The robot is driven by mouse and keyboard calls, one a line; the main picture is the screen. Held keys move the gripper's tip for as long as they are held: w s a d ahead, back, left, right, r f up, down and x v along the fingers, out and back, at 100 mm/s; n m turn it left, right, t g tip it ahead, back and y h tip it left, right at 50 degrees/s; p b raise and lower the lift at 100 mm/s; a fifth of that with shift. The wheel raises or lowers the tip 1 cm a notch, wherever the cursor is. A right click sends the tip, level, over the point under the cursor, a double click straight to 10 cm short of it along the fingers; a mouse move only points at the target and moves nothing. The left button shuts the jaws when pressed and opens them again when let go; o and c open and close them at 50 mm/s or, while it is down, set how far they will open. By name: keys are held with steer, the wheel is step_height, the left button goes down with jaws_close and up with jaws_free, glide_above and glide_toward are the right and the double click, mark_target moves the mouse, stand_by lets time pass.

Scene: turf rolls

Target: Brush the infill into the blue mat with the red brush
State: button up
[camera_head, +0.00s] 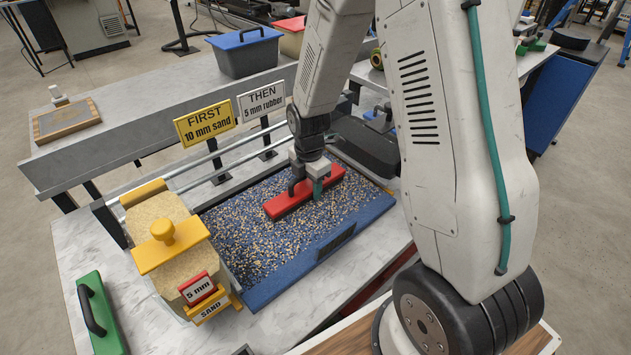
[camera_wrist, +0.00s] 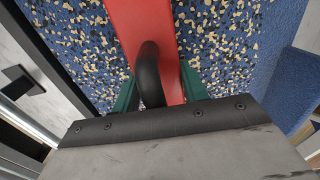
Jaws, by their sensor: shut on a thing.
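The red brush (camera_head: 283,202) lies across the blue mat (camera_head: 262,291), towards its far right part. My gripper (camera_head: 307,187) is shut on the brush's black handle, with its teal fingers on either side. In the wrist view the red brush (camera_wrist: 143,22) runs up the picture, and the black handle (camera_wrist: 150,75) stands between the fingers of my gripper (camera_wrist: 158,88). Tan and dark infill grains (camera_head: 232,232) are scattered over much of the mat. The brush's underside is hidden.
A sand hopper (camera_head: 178,250) with a yellow handle and "5 mm" and "SAND" labels stands at the mat's left end. A green brush (camera_head: 101,315) lies at the left. Signs reading "FIRST 10 mm sand" (camera_head: 205,123) and "THEN 5 mm rubber" (camera_head: 262,102) stand behind the mat.

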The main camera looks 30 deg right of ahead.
mark_target(254, 202)
steer(key=shift+s+a, duration=0.1)
steer(key=shift+a, duration=0.2)
steer(key=shift+w+d, duration=0.2)
steer(key=shift+d, duration=0.65)
steer(key=shift+w+d, duration=0.15)
steer(key=shift+d, duration=0.65)
steer(key=shift+w+a, duration=0.7)
steer(key=shift+a, duration=2.15)
steer(key=shift+w+a, duration=0.7)
steer(key=shift+a, duration=2.2)
steer(key=shift+w+a, duration=0.7)
steer(key=shift+a, duration=2.15)
steer(key=shift+d, duration=0.1)
